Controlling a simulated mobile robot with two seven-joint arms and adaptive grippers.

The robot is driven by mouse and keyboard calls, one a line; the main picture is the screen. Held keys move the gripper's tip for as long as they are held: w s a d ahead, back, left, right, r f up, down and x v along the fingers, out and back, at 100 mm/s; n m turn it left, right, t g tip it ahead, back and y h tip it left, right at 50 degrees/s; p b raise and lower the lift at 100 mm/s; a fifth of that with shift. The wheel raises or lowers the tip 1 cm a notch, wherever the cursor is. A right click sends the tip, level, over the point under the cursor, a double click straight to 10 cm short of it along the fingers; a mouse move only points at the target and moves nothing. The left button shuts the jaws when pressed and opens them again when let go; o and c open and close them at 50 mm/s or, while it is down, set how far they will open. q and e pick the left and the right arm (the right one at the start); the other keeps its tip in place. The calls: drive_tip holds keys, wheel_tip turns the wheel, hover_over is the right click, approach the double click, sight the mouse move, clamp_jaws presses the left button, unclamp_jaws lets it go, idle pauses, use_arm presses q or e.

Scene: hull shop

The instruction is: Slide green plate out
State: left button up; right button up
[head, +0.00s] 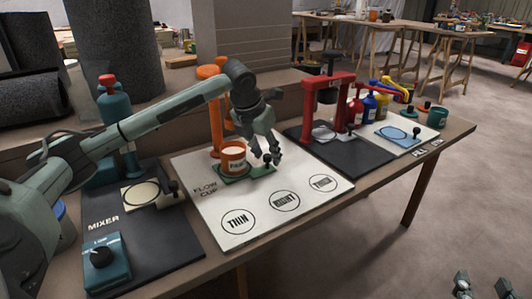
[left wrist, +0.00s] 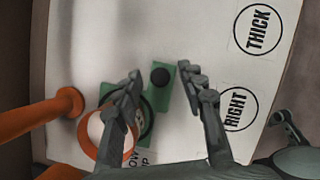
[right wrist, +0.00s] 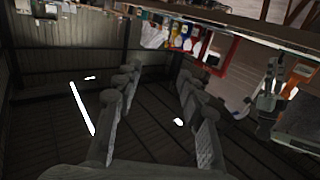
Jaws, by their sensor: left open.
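The green plate (head: 262,171) lies on the white flow cup board, with a black knob (head: 267,158) at its right end. An orange cup (head: 233,158) with a pale label stands over its left part. My left gripper (head: 266,155) is open at the knob. In the left wrist view, the knob (left wrist: 160,77) shows between the fingertips of my left gripper (left wrist: 160,76), with a gap on both sides, and the green plate (left wrist: 164,98) runs below it. My right gripper (right wrist: 155,85) is open and empty, away from the table; its fingertips show at the lower right of the head view (head: 480,287).
The white board (head: 240,205) has circles marked THIN, RIGHT and THICK in front of the plate. An orange post (head: 216,120) stands behind the cup. The mixer mat (head: 160,240) is left; a red press (head: 340,95) stands right.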

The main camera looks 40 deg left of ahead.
use_arm(q)
clamp_jaws()
idle(0.3)
